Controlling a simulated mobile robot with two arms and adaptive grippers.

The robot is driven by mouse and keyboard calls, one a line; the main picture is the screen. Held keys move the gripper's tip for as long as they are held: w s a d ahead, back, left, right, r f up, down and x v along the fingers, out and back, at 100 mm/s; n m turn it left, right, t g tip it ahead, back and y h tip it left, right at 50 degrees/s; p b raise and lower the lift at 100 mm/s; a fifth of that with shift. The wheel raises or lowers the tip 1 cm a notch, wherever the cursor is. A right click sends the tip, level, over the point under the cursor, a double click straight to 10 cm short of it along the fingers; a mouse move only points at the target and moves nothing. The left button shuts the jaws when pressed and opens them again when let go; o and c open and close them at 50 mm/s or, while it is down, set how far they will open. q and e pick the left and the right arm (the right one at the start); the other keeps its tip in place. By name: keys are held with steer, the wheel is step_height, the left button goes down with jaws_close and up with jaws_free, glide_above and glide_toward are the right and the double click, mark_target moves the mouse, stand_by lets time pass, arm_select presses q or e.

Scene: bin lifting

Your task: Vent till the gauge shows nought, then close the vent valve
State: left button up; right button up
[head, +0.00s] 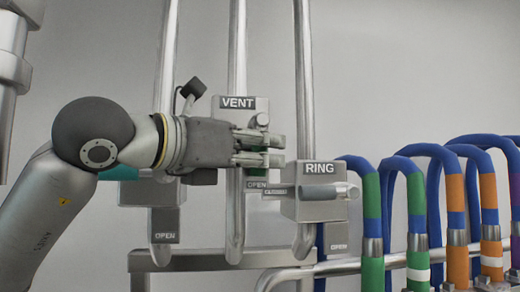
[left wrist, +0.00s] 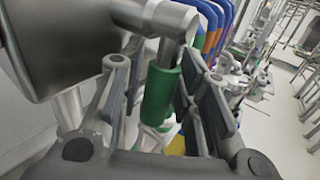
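The vent valve, a grey block labelled VENT (head: 238,103), sits on the middle vertical pipe in the head view, partly hidden by my gripper. Its green handle (left wrist: 162,92) hangs from a grey stem in the left wrist view. My left gripper (head: 262,150) is at this handle, with one finger on each side of it. In the left wrist view the fingers (left wrist: 160,105) stand apart, and a gap seems to show beside the handle. No gauge shows in either view. My right gripper is out of view.
A RING valve (head: 319,205) with a grey lever stands close at the lower right. Another valve (head: 150,192) is partly behind my left arm. Blue hoses with green and orange bands (head: 420,205) fill the right side. A horizontal rail (head: 190,262) runs below.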

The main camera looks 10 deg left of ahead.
arm_select(q)
jaws_close()
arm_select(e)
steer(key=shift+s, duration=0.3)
arm_select(q)
steer(key=shift+r, duration=0.1)
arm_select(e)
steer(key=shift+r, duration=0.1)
